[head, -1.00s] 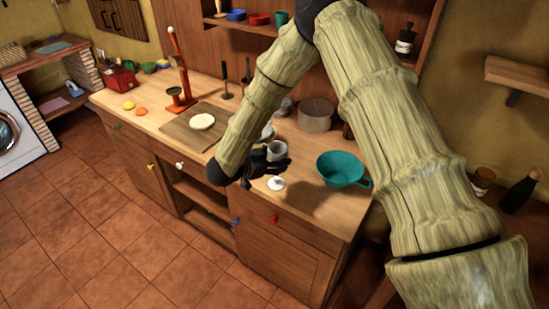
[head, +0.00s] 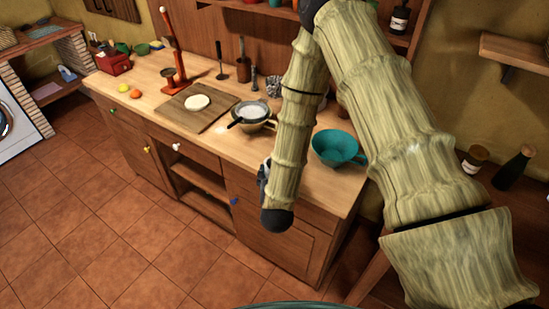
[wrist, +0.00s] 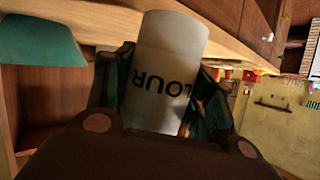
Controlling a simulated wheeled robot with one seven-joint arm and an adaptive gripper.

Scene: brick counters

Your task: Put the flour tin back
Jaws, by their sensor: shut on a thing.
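The flour tin (wrist: 165,65) is a pale cylinder with dark "LOUR" lettering, shown inverted in the wrist view. My gripper (wrist: 160,88) is shut on it, with a dark finger on each side. In the head view my forearm hides the tin, and only a dark bit of my gripper (head: 264,178) shows beside the arm, in front of the counter's front edge.
The wooden counter (head: 225,149) holds a teal colander (head: 338,147), a bowl with a sieve (head: 253,113), a board (head: 188,116) with dough (head: 197,102) and a red stand (head: 172,45). Shelves (head: 265,12) are above. The tiled floor (head: 110,240) in front is clear.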

